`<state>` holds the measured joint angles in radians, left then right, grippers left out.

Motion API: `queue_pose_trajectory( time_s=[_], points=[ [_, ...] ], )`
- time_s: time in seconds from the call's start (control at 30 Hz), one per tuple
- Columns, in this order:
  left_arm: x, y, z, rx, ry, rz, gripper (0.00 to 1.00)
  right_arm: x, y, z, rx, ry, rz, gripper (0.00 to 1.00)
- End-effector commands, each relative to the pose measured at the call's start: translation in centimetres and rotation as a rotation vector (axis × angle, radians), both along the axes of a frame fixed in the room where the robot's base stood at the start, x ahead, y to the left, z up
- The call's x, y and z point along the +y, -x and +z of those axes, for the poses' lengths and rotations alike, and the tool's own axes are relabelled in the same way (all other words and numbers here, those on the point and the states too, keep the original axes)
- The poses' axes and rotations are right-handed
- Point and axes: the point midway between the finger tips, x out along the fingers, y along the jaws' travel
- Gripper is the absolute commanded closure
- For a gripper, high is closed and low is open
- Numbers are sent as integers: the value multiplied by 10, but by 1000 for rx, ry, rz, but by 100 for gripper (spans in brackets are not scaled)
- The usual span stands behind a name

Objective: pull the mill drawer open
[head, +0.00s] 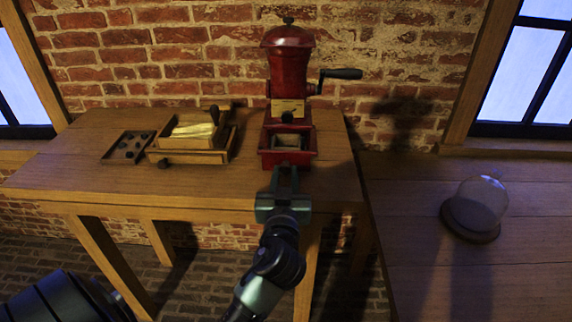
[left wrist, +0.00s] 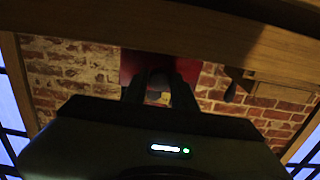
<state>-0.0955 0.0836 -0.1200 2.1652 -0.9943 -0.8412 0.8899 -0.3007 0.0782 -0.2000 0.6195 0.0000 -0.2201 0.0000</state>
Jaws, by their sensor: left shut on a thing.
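The tall red mill (head: 287,72) stands on the wooden table against the brick wall, with its crank handle (head: 341,74) pointing right. At its base the red drawer (head: 287,158) sticks out toward me, and its hollow inside shows from above. My left gripper (head: 285,172) is at the front of the drawer, shut on what looks like its knob; the fingers hide the grip. In the left wrist view the two dark fingers of my left gripper (left wrist: 158,88) reach to the red drawer (left wrist: 133,66), with a dark round part between them. My right gripper is not in view.
Left of the mill are a wooden box (head: 188,157) with a pale yellow thing in it and a small tray (head: 128,147) with dark pieces. A glass dome (head: 476,204) stands on the right table. The front of the mill table (head: 120,190) is clear.

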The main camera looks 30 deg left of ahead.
Motion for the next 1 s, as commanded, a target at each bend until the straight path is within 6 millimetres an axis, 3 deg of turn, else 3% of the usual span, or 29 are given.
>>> queue_pose_trajectory(
  time_s=[0.17, 0.47, 0.5, 0.57, 1.0],
  points=[
    [-13, 22, -1, 0, 2, -1, 100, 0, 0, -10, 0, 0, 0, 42],
    [-14, 24, 1, 0, -1, 1, 100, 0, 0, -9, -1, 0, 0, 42],
    [-14, 24, 1, -1, -1, 1, 71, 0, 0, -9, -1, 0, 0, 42],
    [-14, 24, 1, -2, -1, 1, 54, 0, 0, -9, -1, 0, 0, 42],
    [-14, 23, 1, -1, -1, 0, 52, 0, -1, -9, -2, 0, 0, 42]
  ],
)
